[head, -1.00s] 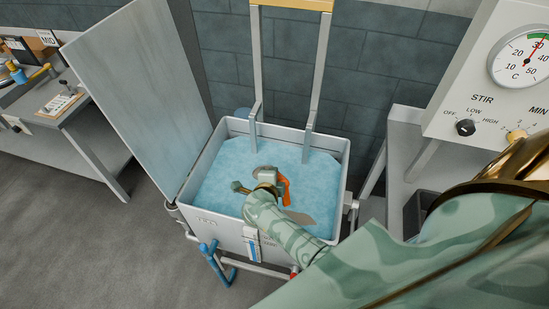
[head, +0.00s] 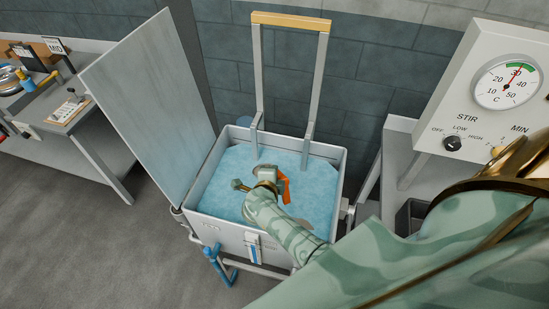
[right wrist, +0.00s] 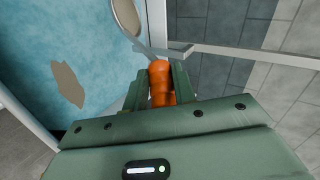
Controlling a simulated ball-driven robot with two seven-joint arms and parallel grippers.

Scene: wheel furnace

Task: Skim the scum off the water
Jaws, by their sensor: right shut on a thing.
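The open tank (head: 338,190) holds pale blue water (head: 222,188). A tan scum patch floats on the water in the right wrist view (right wrist: 68,84); my arm mostly hides it in the head view. My right gripper (head: 275,180) is over the tank, shut on the orange handle (head: 284,188) of a skimmer. The handle shows between the fingers in the right wrist view (right wrist: 160,80). The skimmer's round grey metal head (right wrist: 127,16) is partly cut off by the top edge there, and I cannot tell whether it touches the water. My left gripper is not in view.
The tank's raised lid (head: 145,105) stands at the left. An upright frame with a yellow bar (head: 290,21) rises at the back. A control panel with a dial (head: 508,84) is at the right. A bench (head: 95,140) stands at the far left.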

